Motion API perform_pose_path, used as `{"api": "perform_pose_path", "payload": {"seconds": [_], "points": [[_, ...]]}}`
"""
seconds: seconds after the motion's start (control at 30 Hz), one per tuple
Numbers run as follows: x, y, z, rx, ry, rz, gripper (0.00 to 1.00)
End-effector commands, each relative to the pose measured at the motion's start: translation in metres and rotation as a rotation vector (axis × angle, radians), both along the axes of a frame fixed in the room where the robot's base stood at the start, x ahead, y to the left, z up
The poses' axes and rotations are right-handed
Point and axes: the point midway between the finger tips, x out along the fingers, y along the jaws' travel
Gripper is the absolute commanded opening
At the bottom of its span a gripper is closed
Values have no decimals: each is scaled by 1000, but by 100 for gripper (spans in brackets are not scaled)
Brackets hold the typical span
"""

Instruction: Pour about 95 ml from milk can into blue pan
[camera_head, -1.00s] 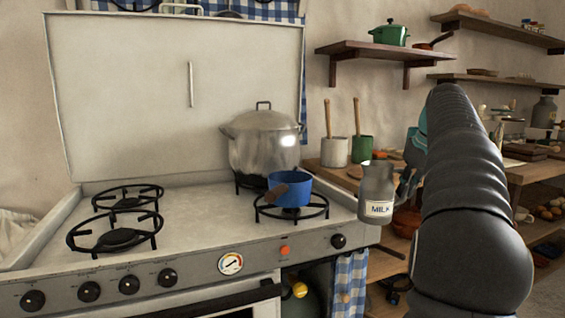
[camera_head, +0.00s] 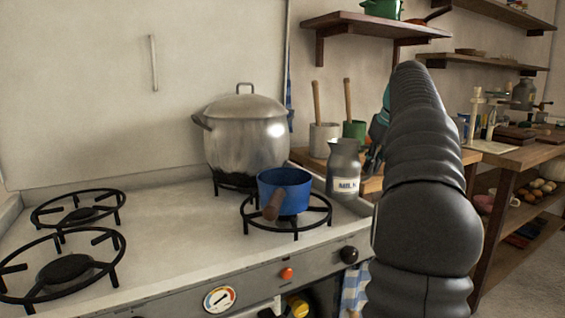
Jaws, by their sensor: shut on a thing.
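The grey metal milk can (camera_head: 343,160) with a white label is upright at the right edge of the stove, to the right of the blue pan. My gripper (camera_head: 372,158) is at the can's right side, shut on it; its fingers are mostly hidden behind my arm. The blue pan (camera_head: 284,188) sits on the front right burner with its brown handle pointing toward me. A small gap separates can and pan in the picture. The inside of the can is not visible.
A large lidded steel pot (camera_head: 246,140) stands on the back right burner, close behind the pan. The left burners (camera_head: 66,268) are empty. Crocks with wooden handles (camera_head: 323,139) stand on the counter behind the can. A wall shelf (camera_head: 375,27) hangs above.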

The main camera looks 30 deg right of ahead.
Motion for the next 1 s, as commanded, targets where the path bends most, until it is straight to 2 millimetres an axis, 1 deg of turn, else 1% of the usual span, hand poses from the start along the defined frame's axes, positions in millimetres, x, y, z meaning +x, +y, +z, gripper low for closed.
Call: {"api": "perform_pose_path", "payload": {"seconds": [0.17,0.37,0.6,1.0], "points": [[-1,2,2,-8,0,1,0],[-1,5,8,-60,16,2,0],[1,12,22,-182,54,4,0],[8,33,42,-431,135,5,0]]}}
